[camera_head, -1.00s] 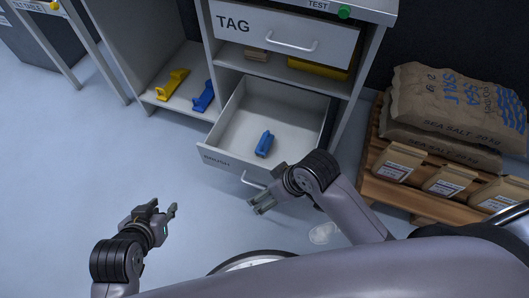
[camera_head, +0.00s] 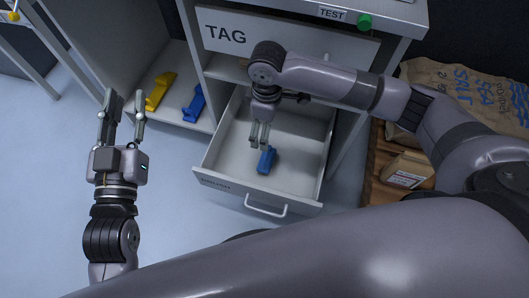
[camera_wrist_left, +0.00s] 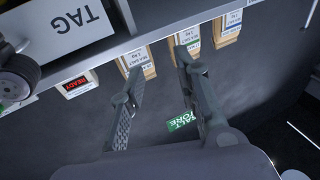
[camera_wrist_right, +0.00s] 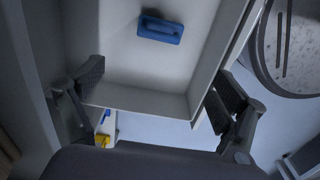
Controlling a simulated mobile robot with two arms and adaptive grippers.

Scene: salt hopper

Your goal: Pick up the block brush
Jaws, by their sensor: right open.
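The block brush, a small blue block (camera_head: 266,160), lies in the open drawer (camera_head: 225,176) of the cabinet. It also shows near the top of the right wrist view (camera_wrist_right: 160,29). My right gripper (camera_head: 259,136) is open and empty, over the drawer and just behind the brush in the head view, apart from it. Its fingers also show wide apart in the right wrist view (camera_wrist_right: 158,88). My left gripper (camera_head: 123,106) is open and empty, well left of the drawer; its fingers also show in the left wrist view (camera_wrist_left: 160,68).
A closed drawer marked TAG (camera_head: 225,35) sits above the open one. A yellow tool (camera_head: 159,91) and a blue tool (camera_head: 195,104) lie on the shelf at left. Salt sacks (camera_head: 470,90) are at right. The floor at left is clear.

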